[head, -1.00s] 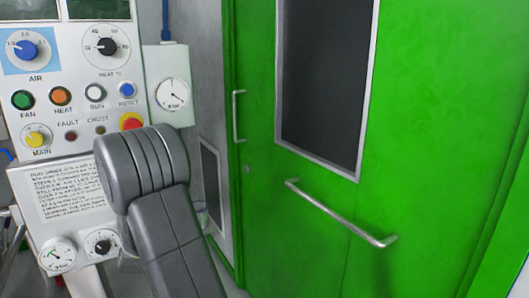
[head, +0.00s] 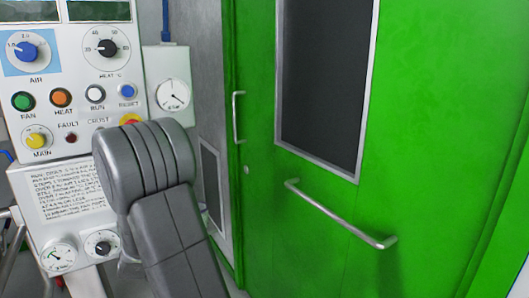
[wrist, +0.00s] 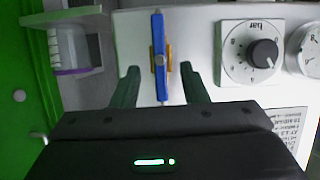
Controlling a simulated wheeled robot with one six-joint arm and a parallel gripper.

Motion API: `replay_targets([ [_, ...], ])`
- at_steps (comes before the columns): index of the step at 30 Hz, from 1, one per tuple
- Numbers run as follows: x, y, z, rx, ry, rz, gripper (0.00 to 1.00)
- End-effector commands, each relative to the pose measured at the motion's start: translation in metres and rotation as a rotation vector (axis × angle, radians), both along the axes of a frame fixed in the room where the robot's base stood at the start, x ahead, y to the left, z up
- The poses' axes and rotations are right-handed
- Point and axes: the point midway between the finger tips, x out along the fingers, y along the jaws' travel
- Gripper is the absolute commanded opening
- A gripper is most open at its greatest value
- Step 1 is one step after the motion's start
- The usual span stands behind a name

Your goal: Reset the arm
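My gripper (wrist: 160,72) shows in the wrist view with its two dark green fingers spread apart. Between and just beyond the fingertips is a blue lever (wrist: 159,40) with a yellow-orange part on a white panel. I see gaps between the lever and both fingers, so nothing is gripped. In the head view my grey arm rises in front of the control panel (head: 84,75), and my gripper is hidden there. The blue RESET button (head: 128,91) is on that panel, above and left of my arm's top.
A green door (head: 440,110) with a bar handle (head: 340,215) fills the right of the head view. A gauge box (head: 172,95) stands beside the panel. In the wrist view, a black knob (wrist: 263,53) on a dial marked bar is right of the lever.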

Motion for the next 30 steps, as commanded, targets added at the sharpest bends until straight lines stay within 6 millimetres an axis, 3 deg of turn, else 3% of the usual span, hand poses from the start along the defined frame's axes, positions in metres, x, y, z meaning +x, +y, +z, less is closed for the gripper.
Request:
replay_targets([
  [8,0.046,0.027,-0.023,0.000,0.000,-0.001,0.40],
  [30,0.044,0.026,-0.024,0.225,0.136,-0.001,0.40],
])
